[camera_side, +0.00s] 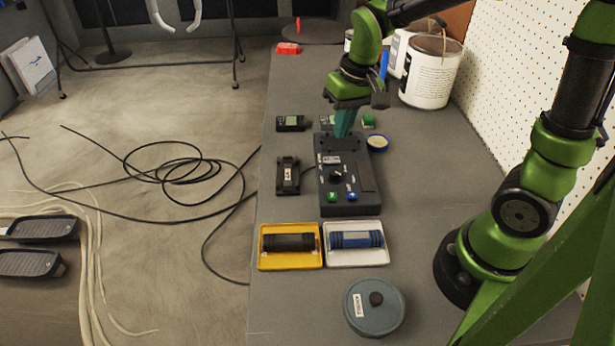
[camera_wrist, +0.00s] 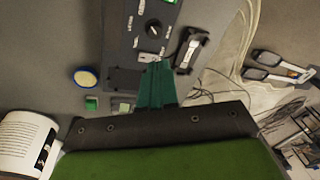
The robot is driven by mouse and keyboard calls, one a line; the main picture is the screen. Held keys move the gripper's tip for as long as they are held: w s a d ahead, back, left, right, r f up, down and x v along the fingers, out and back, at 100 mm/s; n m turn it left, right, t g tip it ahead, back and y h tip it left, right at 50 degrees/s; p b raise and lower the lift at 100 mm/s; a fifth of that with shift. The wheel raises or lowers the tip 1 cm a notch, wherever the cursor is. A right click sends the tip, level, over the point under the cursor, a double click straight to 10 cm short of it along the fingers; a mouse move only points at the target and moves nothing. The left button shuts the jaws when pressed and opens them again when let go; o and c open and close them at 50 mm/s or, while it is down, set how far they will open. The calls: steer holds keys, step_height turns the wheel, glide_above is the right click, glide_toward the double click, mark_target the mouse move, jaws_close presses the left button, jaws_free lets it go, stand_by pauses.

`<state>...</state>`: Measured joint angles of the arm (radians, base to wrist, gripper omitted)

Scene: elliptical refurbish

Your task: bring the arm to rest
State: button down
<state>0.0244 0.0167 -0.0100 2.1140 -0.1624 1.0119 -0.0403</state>
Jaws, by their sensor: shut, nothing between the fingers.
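My green arm reaches over the grey bench, and my gripper (camera_side: 343,130) has its teal fingers pointing down at the far end of the dark control box (camera_side: 364,183). The fingers are together with nothing between them. In the wrist view my gripper (camera_wrist: 156,70) shows its fingertips over the box's panel (camera_wrist: 126,78), near a small light-coloured switch. I cannot tell whether the tips touch the box. The box carries a black knob, a green button and a blue button.
A yellow tray (camera_side: 262,264) holds a black cylinder; a white tray (camera_side: 378,262) holds a blue one. A round lidded tin (camera_side: 365,318) stands in front. A black device (camera_side: 288,176) lies left of the box. Paint cans (camera_side: 428,78) stand behind right. Bare bench lies front left.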

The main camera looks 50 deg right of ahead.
steer(key=s+a+r+t+y, duration=0.1)
steer(key=s+a+r+t, duration=0.1)
steer(key=s+r+t, duration=0.3)
steer(key=s+r, duration=0.3)
steer(key=s, duration=0.2)
steer(key=shift+s+a+r, duration=0.2)
steer(key=shift+a+r, duration=0.2)
steer(key=w+d+f+m+g+h, duration=0.1)
steer(key=w+d+f+m+g, duration=0.1)
steer(key=w, duration=0.5)
steer(key=w+d+f+m+g+h, duration=0.1)
steer(key=w+d+f+m+g, duration=0.2)
steer(key=w, duration=0.4)
steer(key=shift+d+f+g, duration=0.15)
steer(key=shift+d+g, duration=0.65)
steer(key=shift+g, duration=0.1)
